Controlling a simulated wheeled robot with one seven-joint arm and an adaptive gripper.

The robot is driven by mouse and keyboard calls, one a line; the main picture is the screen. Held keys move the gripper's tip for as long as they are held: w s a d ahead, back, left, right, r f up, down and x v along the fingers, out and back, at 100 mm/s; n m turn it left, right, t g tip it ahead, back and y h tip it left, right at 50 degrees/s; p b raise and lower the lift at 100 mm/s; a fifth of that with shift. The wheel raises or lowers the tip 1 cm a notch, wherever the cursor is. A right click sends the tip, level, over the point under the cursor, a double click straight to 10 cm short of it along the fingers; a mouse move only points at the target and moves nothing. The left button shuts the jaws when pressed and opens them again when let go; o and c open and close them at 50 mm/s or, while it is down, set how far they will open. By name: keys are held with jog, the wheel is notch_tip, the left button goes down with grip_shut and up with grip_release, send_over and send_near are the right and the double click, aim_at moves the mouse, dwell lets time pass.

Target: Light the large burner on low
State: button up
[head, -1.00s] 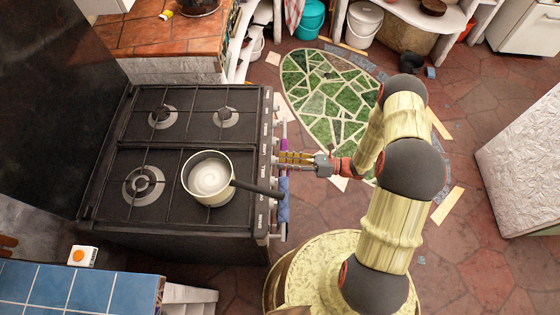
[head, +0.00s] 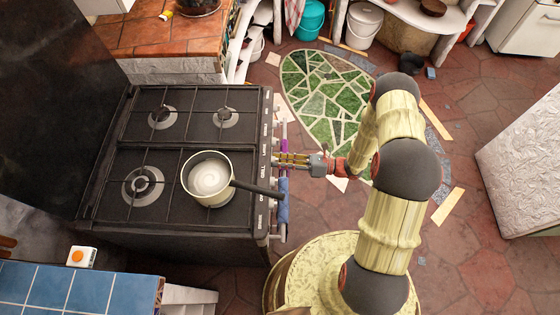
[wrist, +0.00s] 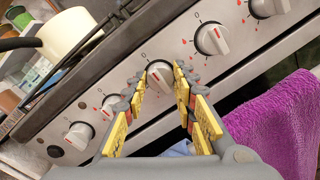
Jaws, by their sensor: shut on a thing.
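The black stove (head: 130,218) has a pale front panel with several knobs. My gripper (head: 277,160) reaches the panel from the right in the head view. In the wrist view its two yellow-padded fingers (wrist: 163,84) are shut on the middle white-and-grey knob (wrist: 160,76), one on each side. A zero mark shows above that knob, and its exact turn is hard to read. The large burner (head: 143,185) sits at the lower left of the cooktop, uncovered. I see no flame on it.
A cream pot (head: 206,178) with pale contents stands on the lower-right burner, its black handle reaching over the front edge. Other knobs (wrist: 212,40) sit either side of the held one. A purple towel (wrist: 275,125) hangs below the panel, near the fingers.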

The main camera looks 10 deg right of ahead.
jog(key=c, duration=0.4)
jog(key=shift+n, duration=0.5)
jog(key=shift+w+f+n+g+y+b, duration=0.15)
jog(key=shift+n+g+b, duration=0.3)
jog(key=shift+n+b, duration=2.75)
jog(key=shift+s+n+g+y+b, duration=0.15)
jog(key=shift+n+g, duration=0.35)
jog(key=shift+n, duration=5.85)
jog(key=shift+w+f+n+g+y+b, duration=0.3)
jog(key=shift+n+b, duration=1.2)
jog(key=shift+n, duration=3.25)
jog(key=shift+s+r, duration=0.2)
